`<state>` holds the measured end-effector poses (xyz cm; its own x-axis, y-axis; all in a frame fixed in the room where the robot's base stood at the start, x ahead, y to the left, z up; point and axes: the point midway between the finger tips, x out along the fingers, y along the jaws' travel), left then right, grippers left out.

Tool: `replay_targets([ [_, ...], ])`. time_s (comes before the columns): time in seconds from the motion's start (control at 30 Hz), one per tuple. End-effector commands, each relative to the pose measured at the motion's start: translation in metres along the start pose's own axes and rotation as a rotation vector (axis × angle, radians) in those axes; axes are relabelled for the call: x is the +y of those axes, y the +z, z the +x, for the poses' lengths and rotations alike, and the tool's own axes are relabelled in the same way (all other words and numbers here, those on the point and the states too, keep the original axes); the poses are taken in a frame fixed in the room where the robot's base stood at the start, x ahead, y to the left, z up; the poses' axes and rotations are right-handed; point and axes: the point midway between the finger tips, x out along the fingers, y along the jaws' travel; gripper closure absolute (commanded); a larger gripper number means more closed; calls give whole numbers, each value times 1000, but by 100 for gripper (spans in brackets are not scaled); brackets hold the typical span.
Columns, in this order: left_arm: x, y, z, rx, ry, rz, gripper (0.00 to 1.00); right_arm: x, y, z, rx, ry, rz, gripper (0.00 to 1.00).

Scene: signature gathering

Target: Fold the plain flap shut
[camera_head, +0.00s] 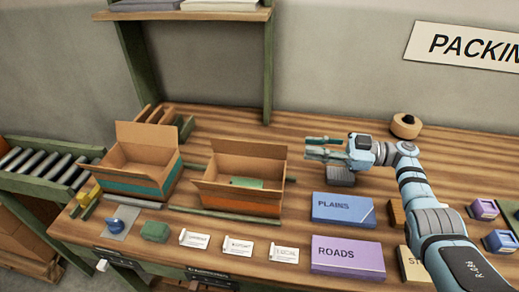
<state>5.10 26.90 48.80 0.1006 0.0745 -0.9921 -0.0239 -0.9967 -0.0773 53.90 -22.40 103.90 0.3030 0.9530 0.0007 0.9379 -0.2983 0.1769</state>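An open cardboard box with an orange band (235,203) stands mid-bench with a green item (246,183) inside. Its plain brown back flap (252,149) stands up, and a front flap (232,196) also shows. To its left, a cardboard box with a teal band (134,186) is open too, with a brown back flap (147,134) raised. I cannot tell which flap the task calls plain. My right gripper (308,147) points left, just right of the orange-banded box's back flap. Its fingers look apart with nothing between them. My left gripper is not in view.
A blue PLAINS box (341,208) and a purple ROADS box (347,255) lie right of the boxes. White cards (238,247) line the front. A tape roll (406,125) stands behind my arm.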

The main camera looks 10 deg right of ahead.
Motion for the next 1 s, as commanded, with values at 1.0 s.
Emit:
replay_targets([
  [1.0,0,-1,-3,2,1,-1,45,-1,8,142,-1,6,-1,77],
])
